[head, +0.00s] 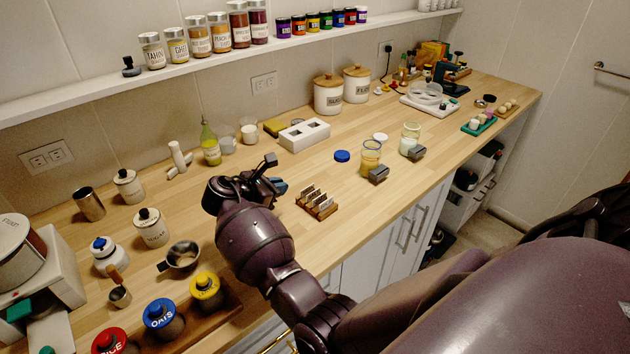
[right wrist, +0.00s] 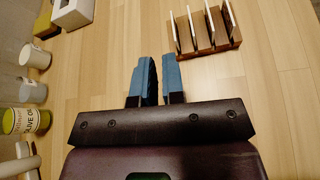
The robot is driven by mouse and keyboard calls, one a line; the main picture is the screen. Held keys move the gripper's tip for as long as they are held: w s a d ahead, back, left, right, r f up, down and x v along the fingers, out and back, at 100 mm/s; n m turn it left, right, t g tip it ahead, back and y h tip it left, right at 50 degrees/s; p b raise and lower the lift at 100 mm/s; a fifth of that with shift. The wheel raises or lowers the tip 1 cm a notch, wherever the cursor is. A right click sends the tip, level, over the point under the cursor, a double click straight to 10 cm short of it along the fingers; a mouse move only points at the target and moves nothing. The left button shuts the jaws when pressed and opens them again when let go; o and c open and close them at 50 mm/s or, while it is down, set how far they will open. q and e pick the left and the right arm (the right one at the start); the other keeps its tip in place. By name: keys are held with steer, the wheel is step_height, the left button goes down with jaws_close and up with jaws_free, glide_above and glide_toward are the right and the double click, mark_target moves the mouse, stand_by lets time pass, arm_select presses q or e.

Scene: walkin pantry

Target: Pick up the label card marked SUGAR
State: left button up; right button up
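A small wooden rack (head: 322,213) holds several upright label cards (head: 309,194) near the front edge of the counter. The rack (right wrist: 221,50) and the thin pale cards (right wrist: 192,30) show at the top right of the right wrist view. The writing on the cards is too small to read, so I cannot tell which is SUGAR. My right gripper (head: 279,176) is above the counter, to the left of the rack and apart from it. Its blue fingers (right wrist: 160,78) have a narrow gap with bare wood showing between them, and hold nothing. My left gripper is out of view.
A white block with square holes (head: 304,136) stands behind the rack. A blue lid (head: 342,156) and jars (head: 370,158) are to its right. The wood around the rack is clear.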

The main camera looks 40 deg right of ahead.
mark_target(307, 192)
steer(key=shift+s+a+n+g+h, duration=0.15)
steer(key=shift+s+a+n, duration=0.2)
steer(key=shift+a, duration=0.25)
steer(key=shift+s+a+n+g+h, duration=0.15)
steer(key=shift+s+a+n, duration=0.15)
steer(key=shift+a, duration=0.3)
steer(key=shift+d+f, duration=0.1)
steer(key=shift+f, duration=0.1)
steer(key=x, duration=1)
steer(key=shift+d+f, duration=0.1)
steer(key=shift+d, duration=0.1)
jaws_close()
